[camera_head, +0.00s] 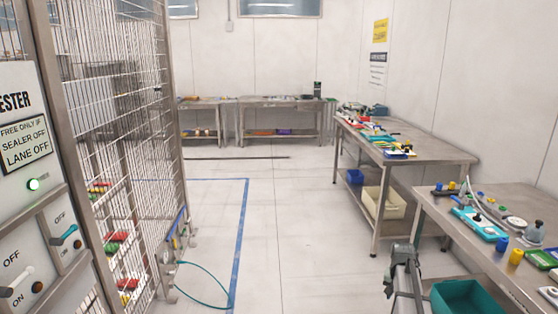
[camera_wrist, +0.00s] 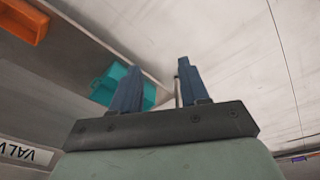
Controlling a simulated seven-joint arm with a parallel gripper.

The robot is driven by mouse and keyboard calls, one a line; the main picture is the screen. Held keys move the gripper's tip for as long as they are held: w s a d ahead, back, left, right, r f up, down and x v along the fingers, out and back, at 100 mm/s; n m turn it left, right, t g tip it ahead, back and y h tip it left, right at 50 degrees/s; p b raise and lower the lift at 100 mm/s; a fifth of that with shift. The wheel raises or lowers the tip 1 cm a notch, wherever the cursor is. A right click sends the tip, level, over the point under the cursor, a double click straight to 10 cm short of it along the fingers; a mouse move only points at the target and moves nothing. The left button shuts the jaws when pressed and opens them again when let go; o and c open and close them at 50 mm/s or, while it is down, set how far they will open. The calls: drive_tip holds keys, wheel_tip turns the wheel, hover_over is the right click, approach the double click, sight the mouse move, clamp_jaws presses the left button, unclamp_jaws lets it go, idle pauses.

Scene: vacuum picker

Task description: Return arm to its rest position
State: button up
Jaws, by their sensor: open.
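My gripper (camera_wrist: 157,78) shows in the wrist view with its two blue fingers spread apart and nothing between them. Part of my arm (camera_head: 405,268) shows low in the head view, in front of the near right table. I cannot make out the fingers there. A teal bin (camera_wrist: 103,88) appears behind the left finger in the wrist view, apart from it as far as I can tell.
The near right table (camera_head: 440,222) holds several tools and parts. A teal bin (camera_head: 466,298) sits low beside my arm. A farther table (camera_head: 425,148) is cluttered on top. A mesh cage (camera_head: 125,150) stands left. The floor (camera_head: 290,220) between is clear, except a thin hose (camera_head: 205,270).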

drive_tip(key=s+a+f+n+y, duration=0.1)
drive_tip(key=s+a+f+n, duration=0.1)
drive_tip(key=s+a+f, duration=0.5)
drive_tip(key=s+a+f+n+g, duration=0.1)
drive_tip(key=s+a+n, duration=0.25)
drive_tip(key=a, duration=0.75)
drive_tip(key=s+a+f+n+y, duration=0.15)
drive_tip(key=s+a+f, duration=0.25)
drive_tip(key=s+a, duration=0.45)
drive_tip(key=s+f+g, duration=0.3)
drive_tip(key=s+f, duration=0.7)
drive_tip(key=s, duration=0.4)
drive_tip(key=s+a+f+g, duration=0.1)
drive_tip(key=s+f+g, duration=0.2)
drive_tip(key=s+f, duration=0.7)
drive_tip(key=s+h, duration=0.1)
drive_tip(key=s, duration=0.3)
drive_tip(key=shift+f+g, duration=0.35)
drive_tip(key=shift+g, duration=0.05)
drive_tip(key=shift+c, duration=0.2)
